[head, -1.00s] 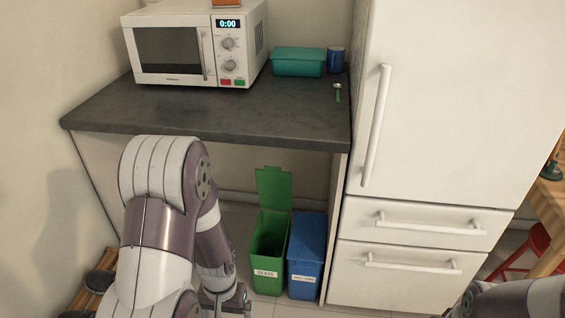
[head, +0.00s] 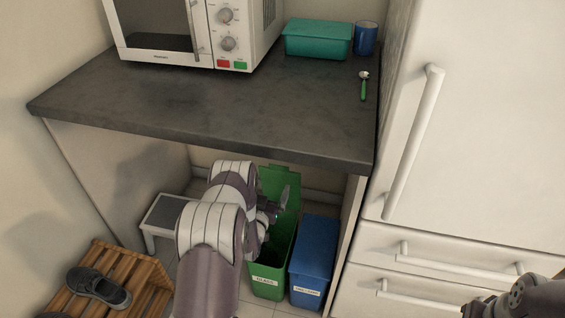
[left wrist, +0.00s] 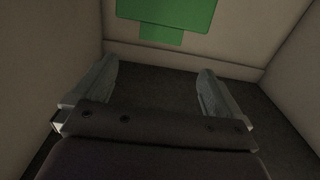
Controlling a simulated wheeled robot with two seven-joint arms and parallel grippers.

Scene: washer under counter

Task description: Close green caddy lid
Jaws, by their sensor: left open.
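The green caddy (head: 268,270) with a white front label stands on the floor under the counter. Its green lid (head: 272,178) stands raised at the back, leaving the top open. My left arm reaches under the counter, and my left gripper (head: 278,207) is in front of the raised lid, above the caddy's opening. In the left wrist view the gripper (left wrist: 155,82) is open with nothing between its fingers, and the green lid (left wrist: 168,10) shows at the top edge, beyond the fingertips. Whether the gripper touches the lid cannot be told.
A blue caddy (head: 314,250) with its lid down stands right beside the green one. The dark counter (head: 200,110) overhangs both, with side panels left and right. A small stool (head: 163,214) and a wooden rack (head: 110,270) with a shoe are at left; the white fridge (head: 480,120) is at right.

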